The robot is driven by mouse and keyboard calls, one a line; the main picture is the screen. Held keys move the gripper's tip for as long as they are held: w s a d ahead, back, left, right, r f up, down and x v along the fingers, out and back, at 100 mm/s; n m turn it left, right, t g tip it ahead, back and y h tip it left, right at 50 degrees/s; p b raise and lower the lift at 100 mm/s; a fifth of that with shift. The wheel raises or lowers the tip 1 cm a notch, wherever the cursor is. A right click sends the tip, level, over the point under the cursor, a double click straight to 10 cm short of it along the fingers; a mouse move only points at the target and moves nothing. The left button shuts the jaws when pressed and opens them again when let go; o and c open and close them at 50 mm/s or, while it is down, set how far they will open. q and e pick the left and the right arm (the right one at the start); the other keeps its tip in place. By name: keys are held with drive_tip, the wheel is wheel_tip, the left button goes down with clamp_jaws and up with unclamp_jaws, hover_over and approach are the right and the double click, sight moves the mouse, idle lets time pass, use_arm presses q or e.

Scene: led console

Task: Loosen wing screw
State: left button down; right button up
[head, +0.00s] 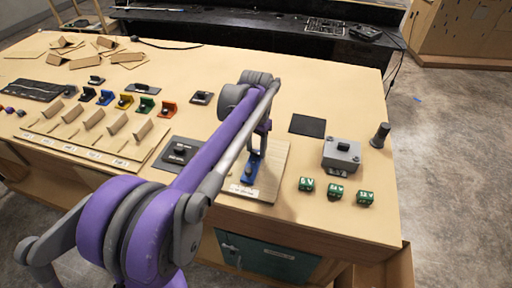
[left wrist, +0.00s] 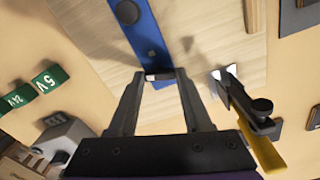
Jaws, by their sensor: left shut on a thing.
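A blue bar (head: 249,172) lies on a light wooden board (head: 268,180) near the table's front edge. It also shows in the left wrist view (left wrist: 144,30), running down between my fingers. My left gripper (left wrist: 158,76) reaches down over the near end of the bar. Its fingertips are closed around a small pale metallic piece (left wrist: 160,76) at the bar, which appears to be the wing screw. The fingers hide most of its shape. In the head view my left gripper (head: 256,153) is partly hidden by its own arm. My right gripper is in neither view.
Green voltage blocks (head: 335,190) and a grey box (head: 342,153) stand right of the board. A black pad (head: 307,125) lies behind them. Slotted card holders (head: 93,121) fill the left side.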

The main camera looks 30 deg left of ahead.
use_arm(q)
drive_tip(key=n, duration=0.5)
drive_tip(key=shift+f+n, duration=0.15)
drive_tip(key=shift+n, duration=0.15)
drive_tip(key=n, duration=1.5)
drive_tip(key=shift+n, duration=0.4)
drive_tip(key=shift+c, duration=1.6)
unclamp_jaws()
